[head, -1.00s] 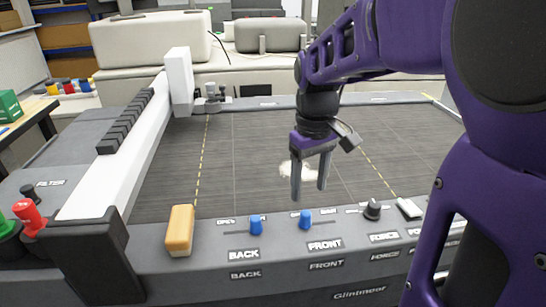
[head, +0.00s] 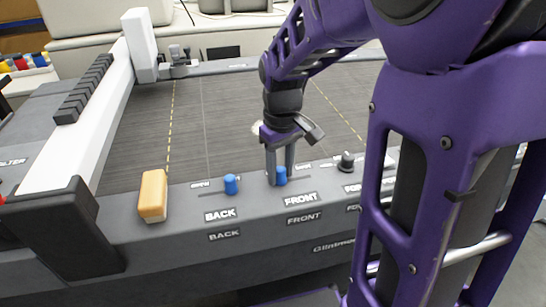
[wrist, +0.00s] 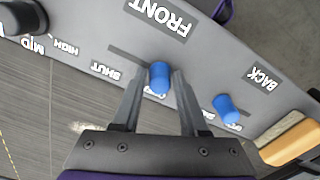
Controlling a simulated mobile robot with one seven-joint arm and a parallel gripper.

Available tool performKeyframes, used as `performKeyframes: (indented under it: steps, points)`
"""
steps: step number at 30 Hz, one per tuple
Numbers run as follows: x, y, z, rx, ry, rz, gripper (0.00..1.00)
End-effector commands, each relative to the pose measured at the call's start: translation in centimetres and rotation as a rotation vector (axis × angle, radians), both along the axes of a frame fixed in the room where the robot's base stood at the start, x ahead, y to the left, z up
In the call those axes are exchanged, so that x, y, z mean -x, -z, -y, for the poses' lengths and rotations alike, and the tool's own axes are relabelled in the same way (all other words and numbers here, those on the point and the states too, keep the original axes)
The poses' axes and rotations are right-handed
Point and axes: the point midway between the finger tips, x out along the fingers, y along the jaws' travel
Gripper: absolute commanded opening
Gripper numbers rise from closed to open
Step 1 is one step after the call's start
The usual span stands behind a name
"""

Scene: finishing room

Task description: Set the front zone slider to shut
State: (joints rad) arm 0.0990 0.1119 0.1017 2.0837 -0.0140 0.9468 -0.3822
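The front zone slider is a blue knob (head: 281,175) above the FRONT label (head: 301,199) on the grey panel. In the wrist view, the same blue knob (wrist: 159,77) sits at one end of its slot, and the slot runs left towards the word SHUT (wrist: 105,71). The label by the knob is partly hidden. My gripper (head: 280,178) is down at the knob. In the wrist view, the fingers of my gripper (wrist: 158,80) are apart, one on each side of the knob, with small gaps showing.
A second blue knob, the BACK slider (head: 231,184), is to the left, with a tan block (head: 153,195) beyond it. A dark rotary knob (head: 346,160) is to the right. A white gantry beam (head: 85,125) spans the left of the bed.

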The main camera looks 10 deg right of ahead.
Motion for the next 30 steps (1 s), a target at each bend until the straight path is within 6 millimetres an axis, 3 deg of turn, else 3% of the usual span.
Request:
performKeyframes:
  steps: [1, 6, 7, 30]
  points:
    - [-0.01, -0.01, 0.00, 0.000, 0.000, 0.000, 0.32]
    - [-0.01, -0.02, 0.00, 0.000, 0.000, 0.000, 0.01]
    - [-0.01, -0.02, 0.00, 0.000, 0.000, 0.000, 0.00]
    - [-0.02, -0.06, 0.00, 0.000, 0.000, 0.001, 0.00]
